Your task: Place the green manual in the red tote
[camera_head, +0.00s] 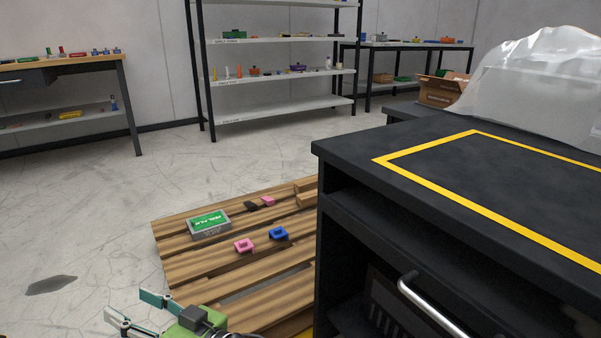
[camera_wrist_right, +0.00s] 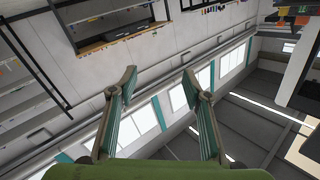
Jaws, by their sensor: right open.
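A flat green item with white lettering (camera_head: 209,221) lies on top of a grey box or tray on the wooden pallet; its print is too small to read, and I cannot tell whether it is the green manual. I cannot make out a red tote in either view. My right gripper (camera_head: 131,308) is open and empty in the head view's lower left, in front of the pallet. In the right wrist view its two fingers (camera_wrist_right: 160,85) stand apart with nothing between them. My left gripper is not in view.
The pallet (camera_head: 185,270) also bears pink and blue pieces (camera_head: 278,234). A black workbench (camera_head: 350,160) with a yellow outline and metal handle fills the right. Shelves (camera_head: 280,75) and a table (camera_head: 60,66) with small items stand behind. Bare floor lies left of the pallet.

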